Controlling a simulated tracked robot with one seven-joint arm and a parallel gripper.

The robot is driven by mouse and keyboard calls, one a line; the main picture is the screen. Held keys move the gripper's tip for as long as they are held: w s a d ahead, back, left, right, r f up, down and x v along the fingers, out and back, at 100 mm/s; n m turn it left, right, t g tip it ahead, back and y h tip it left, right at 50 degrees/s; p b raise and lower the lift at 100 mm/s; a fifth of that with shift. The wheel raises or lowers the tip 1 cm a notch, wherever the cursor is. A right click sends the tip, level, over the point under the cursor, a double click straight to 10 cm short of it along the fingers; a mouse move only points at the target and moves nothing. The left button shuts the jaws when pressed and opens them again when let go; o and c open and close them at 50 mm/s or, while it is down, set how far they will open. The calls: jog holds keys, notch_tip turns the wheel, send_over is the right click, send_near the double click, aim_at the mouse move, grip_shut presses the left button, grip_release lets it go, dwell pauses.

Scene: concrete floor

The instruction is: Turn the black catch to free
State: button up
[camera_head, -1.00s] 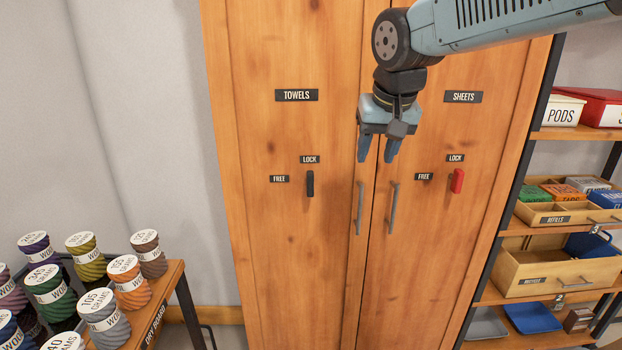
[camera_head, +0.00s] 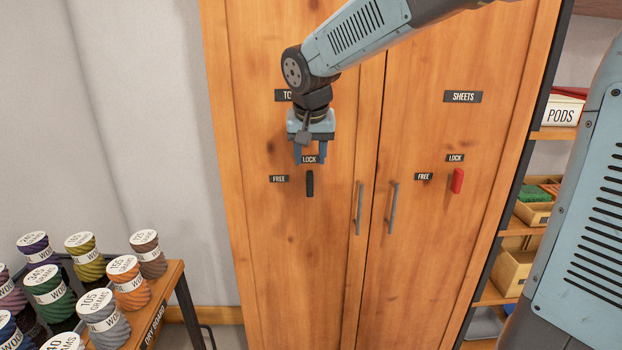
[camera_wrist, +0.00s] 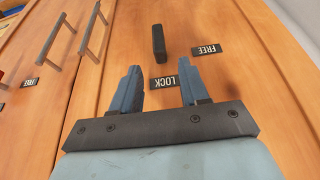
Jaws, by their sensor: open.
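The black catch (camera_head: 310,184) is upright on the left cabinet door, below the LOCK label (camera_head: 309,159) and to the right of the FREE label (camera_head: 279,179). In the wrist view the catch (camera_wrist: 158,43) lies beyond my fingertips, in line with the gap between them. My gripper (camera_head: 310,161) is open and empty, just above the catch, with its fingers pointing down on either side of the LOCK label. The fingers also show in the wrist view (camera_wrist: 158,70). They appear apart from the catch.
The right door has a red catch (camera_head: 457,181), upright under its own LOCK label. Two bar handles (camera_head: 359,208) (camera_head: 392,208) stand out near the door seam. A rack of yarn rolls (camera_head: 104,312) is at the left, and shelves with boxes (camera_head: 562,112) are at the right.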

aim_at(310, 173)
jog(key=x, duration=0.8)
grip_shut()
dwell(0.4)
